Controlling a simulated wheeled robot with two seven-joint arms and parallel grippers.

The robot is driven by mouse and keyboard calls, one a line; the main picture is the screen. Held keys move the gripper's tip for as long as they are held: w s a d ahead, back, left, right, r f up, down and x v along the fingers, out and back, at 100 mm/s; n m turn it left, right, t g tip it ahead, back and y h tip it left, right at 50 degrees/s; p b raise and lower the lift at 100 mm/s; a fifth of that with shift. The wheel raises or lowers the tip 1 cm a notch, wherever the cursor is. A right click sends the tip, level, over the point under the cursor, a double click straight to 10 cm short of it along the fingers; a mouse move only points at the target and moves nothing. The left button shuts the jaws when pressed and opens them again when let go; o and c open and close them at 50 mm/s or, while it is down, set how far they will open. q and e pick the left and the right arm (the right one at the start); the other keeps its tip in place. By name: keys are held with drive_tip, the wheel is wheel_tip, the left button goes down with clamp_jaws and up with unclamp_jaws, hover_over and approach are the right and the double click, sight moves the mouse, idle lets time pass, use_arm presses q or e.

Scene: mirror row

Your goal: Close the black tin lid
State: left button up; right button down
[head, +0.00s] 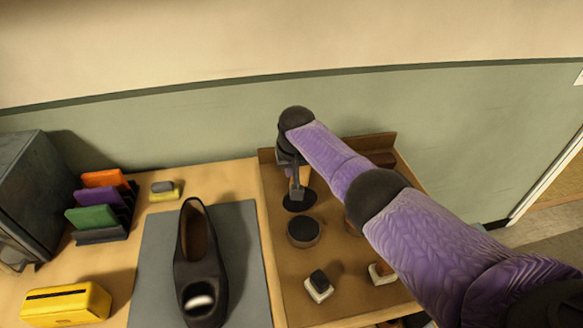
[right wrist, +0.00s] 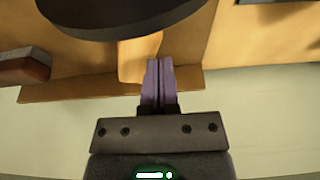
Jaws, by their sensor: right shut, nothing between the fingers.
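A black disc (head: 299,204), which looks like the black tin lid, is at the back left of the brown tray, just behind a round dark tin (head: 304,233) with a brown top. I cannot tell how the disc and tin are joined. My right gripper (head: 296,194) points down over the disc and partly covers it. In the right wrist view, its purple fingers (right wrist: 158,82) are shut with nothing between them, and a large dark disc (right wrist: 120,18) lies just beyond their tips. Whether they touch is unclear. My left gripper is out of view.
The brown tray (head: 275,268) also holds small dark-and-white blocks (head: 319,286). A black shoe (head: 200,262) lies on a grey mat (head: 151,262). Further left are a yellow box (head: 66,304) and a rack of coloured cards (head: 103,236). My right arm hides the tray's right side.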

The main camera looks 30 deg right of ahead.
drive_tip(key=s+p, duration=0.1)
drive_tip(key=p, duration=0.1)
drive_tip(key=s+p, duration=0.2)
drive_tip(key=shift+a+r, duration=0.2)
drive_tip(key=shift+a, duration=0.15)
drive_tip(key=shift+s+a, duration=0.1)
drive_tip(key=shift+s, duration=0.2)
drive_tip(key=shift+s+f, duration=0.1)
drive_tip(key=shift+f, duration=0.1)
